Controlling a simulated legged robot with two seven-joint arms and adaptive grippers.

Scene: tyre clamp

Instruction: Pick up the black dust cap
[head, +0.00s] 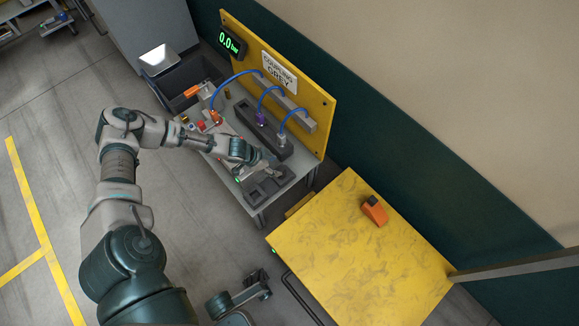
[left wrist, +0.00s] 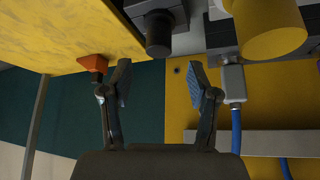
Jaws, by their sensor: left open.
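My left gripper (head: 268,162) is open and empty above the dark grey tray (head: 286,179) at the near end of the grey bench. In the left wrist view, the open fingers (left wrist: 160,83) stand well apart. A black cylindrical piece (left wrist: 158,36), which looks like the black dust cap, stands on a dark grey block beyond the fingertips, roughly in line with the gap. It is apart from both fingers. In the head view I cannot make out the cap; the gripper covers part of the tray. A dark gripper-like part (head: 258,279), likely my right gripper, shows low in the head view.
A yellow cylinder (left wrist: 270,28) is close to the right finger's side in the wrist view. Blue hoses (head: 265,97) run before the yellow panel (head: 310,94). A yellow table (head: 340,260) holds an orange-and-black object (head: 374,210); most of its top is clear.

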